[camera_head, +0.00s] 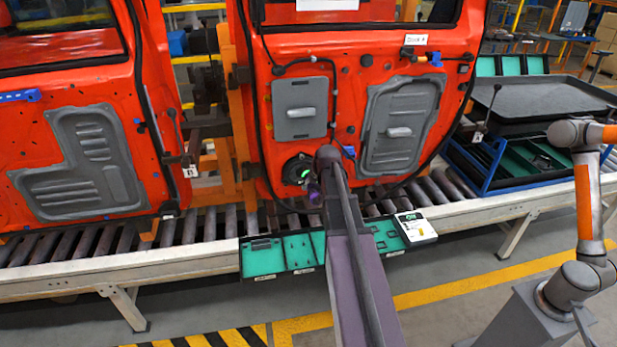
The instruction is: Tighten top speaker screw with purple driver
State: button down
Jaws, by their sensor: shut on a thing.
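The orange door (345,100) in the middle hangs over the roller conveyor. A dark round speaker (291,168) with a green glow sits low on this door. My gripper (313,180) is at the end of my arm, just right of the speaker and close to the door. It is shut on the purple driver (314,190), a small part of which shows. My own arm hides most of the gripper and the right side of the speaker. I cannot tell whether the driver tip touches a screw. The top screw is too small to make out.
Teal trays (262,256) lie along the conveyor's front edge, below the speaker. A second orange door (75,130) hangs at left. Another robot arm (583,240) stands at right, near a blue rack (515,175) with trays. Floor in front is open.

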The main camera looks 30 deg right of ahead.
jog(key=shift+s+a, duration=0.2)
jog(key=shift+s, duration=0.45)
jog(key=shift+f, duration=0.15)
notch_tip(320, 180, down, 6)
jog(key=b, duration=0.6)
jog(key=shift+d, duration=0.1)
